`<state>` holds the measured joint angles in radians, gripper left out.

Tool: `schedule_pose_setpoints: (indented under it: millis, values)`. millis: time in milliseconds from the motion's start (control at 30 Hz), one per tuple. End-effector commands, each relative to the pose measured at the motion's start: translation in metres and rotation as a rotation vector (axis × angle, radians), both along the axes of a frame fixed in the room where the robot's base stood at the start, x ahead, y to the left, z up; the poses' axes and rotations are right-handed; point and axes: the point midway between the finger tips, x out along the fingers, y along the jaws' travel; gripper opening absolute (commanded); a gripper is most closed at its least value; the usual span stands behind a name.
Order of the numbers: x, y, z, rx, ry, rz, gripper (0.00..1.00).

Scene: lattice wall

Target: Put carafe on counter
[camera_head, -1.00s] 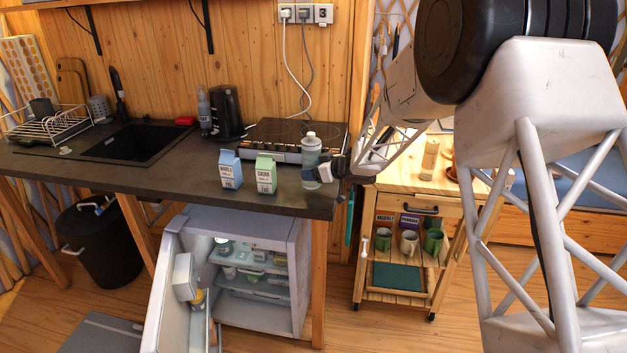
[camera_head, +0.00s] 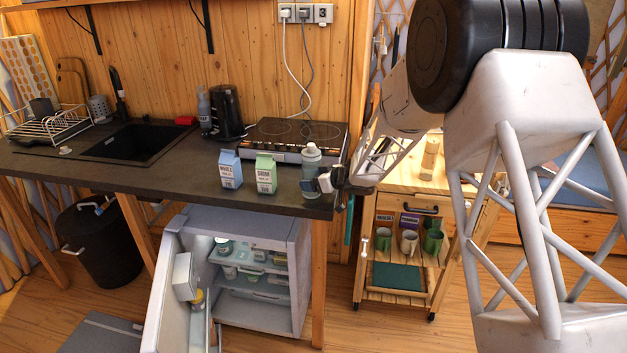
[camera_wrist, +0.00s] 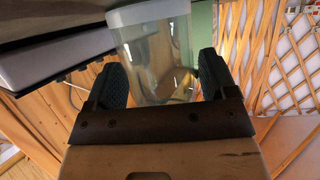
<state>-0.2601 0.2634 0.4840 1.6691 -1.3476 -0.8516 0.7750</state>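The carafe (camera_head: 311,163) is a clear vessel with a grey lid. It stands upright at the front right end of the dark counter (camera_head: 100,166), beside the green carton. My gripper (camera_head: 316,184) is low at its right side. In the wrist view, the clear carafe (camera_wrist: 158,55) is between the two dark fingers of my gripper (camera_wrist: 162,80). The fingers are spread, with a visible gap beside the carafe. The carafe's base contact is partly hidden by the gripper in the head view.
A blue carton (camera_head: 229,170) and a green carton (camera_head: 264,174) stand left of the carafe. A cooktop (camera_head: 296,133) and black kettle (camera_head: 227,112) are behind. The open fridge (camera_head: 246,232) is below. A wooden cart (camera_head: 400,282) stands right of the counter.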

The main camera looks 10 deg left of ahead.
Motion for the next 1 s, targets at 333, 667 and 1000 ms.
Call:
schedule_pose_setpoints:
  millis: [333,667,1000]
  values:
    - [0.0,0.0,0.0,0.0,0.0,0.0,0.89]
    - [-0.005,-0.013,0.008,0.0,0.001,-0.003,0.89]
    - [-0.022,-0.056,0.029,0.001,-0.001,-0.002,0.89]
